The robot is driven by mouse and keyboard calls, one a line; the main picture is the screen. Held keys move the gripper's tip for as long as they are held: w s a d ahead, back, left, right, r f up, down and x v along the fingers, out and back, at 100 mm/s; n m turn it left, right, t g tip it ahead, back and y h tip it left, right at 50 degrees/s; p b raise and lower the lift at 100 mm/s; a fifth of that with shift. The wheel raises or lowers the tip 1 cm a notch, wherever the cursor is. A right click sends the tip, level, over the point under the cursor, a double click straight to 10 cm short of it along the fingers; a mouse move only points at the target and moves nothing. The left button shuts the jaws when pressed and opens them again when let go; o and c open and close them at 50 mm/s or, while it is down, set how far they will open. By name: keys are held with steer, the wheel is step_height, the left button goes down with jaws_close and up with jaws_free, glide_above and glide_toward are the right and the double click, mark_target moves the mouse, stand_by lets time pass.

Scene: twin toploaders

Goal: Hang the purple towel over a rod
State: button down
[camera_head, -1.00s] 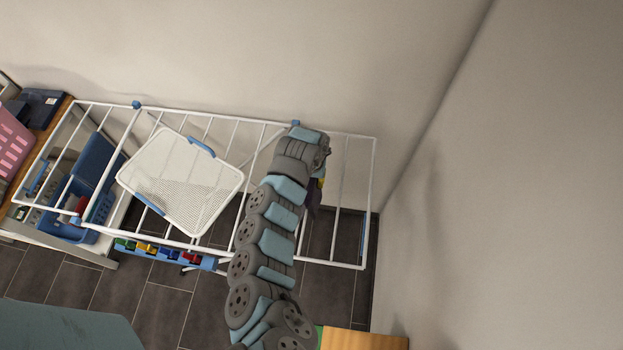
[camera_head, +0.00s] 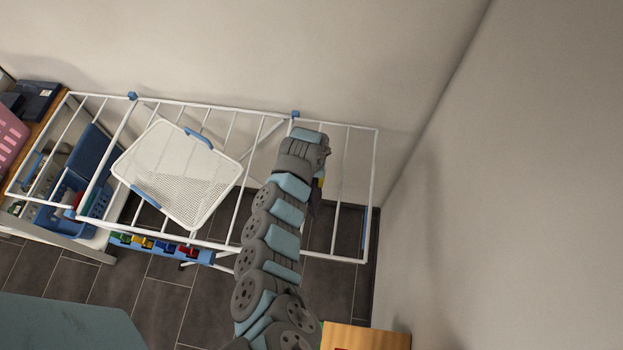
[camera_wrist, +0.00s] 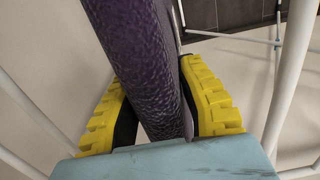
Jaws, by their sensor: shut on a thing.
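The purple towel (camera_wrist: 138,60) hangs between the two yellow fingers of my gripper (camera_wrist: 160,115) in the wrist view, and the gripper is shut on it. In the head view my arm hides nearly all of the towel; only a sliver of yellow finger shows beside the arm's end. The white drying rack (camera_head: 371,190) has several parallel rods. My gripper is over its right part. White rods (camera_wrist: 290,75) also show on both sides of the gripper in the wrist view. I cannot tell whether the towel touches a rod.
A white mesh basket (camera_head: 178,172) with blue handles lies on the rack's middle. A blue basket (camera_head: 62,222) stands at the left, and a pink basket (camera_head: 10,135) at the far left. A wooden surface (camera_head: 365,337) is at the bottom. Walls stand behind and right of the rack.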

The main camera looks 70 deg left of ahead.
steer(key=c, duration=0.7)
jaws_free()
steer(key=shift+r, duration=0.1)
steer(key=shift+r, duration=5.95)
